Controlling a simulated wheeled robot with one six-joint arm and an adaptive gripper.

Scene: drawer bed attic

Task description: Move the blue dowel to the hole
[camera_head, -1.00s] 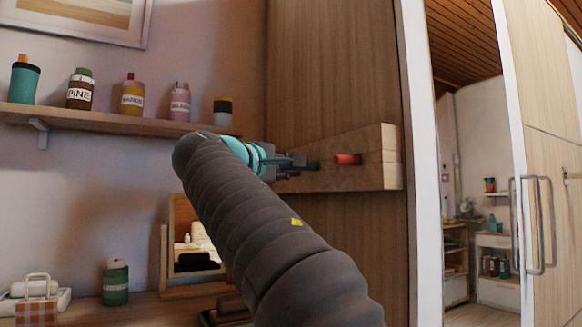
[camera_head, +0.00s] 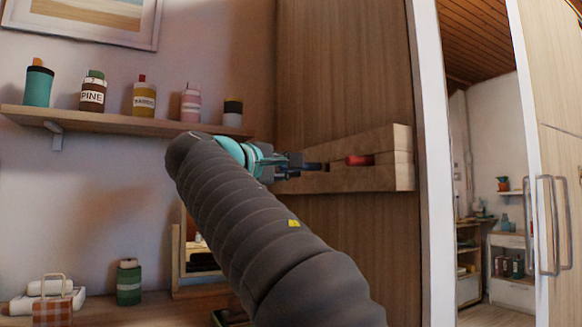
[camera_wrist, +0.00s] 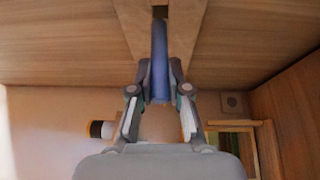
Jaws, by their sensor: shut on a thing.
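The blue dowel (camera_wrist: 159,55) is between the fingers of my gripper (camera_wrist: 160,92) in the wrist view. My gripper is shut on it, and its far end overlaps a dark gap in the wooden block (camera_wrist: 187,20). I cannot tell whether that end is inside a hole or only in front of it. In the head view my gripper (camera_head: 300,167) is at the left part of the wooden block (camera_head: 390,180), where the dowel is hard to make out. A small dark spot, likely a hole, shows just right of the fingertips. A red dowel (camera_head: 360,160) sticks out of the block further right.
The block is fixed to a wooden panel (camera_head: 345,80). A wall shelf (camera_head: 110,120) with several bottles is at left. Below are a counter with a green bottle (camera_head: 129,282) and a mirror. A white post (camera_head: 432,150) and doorway are at right.

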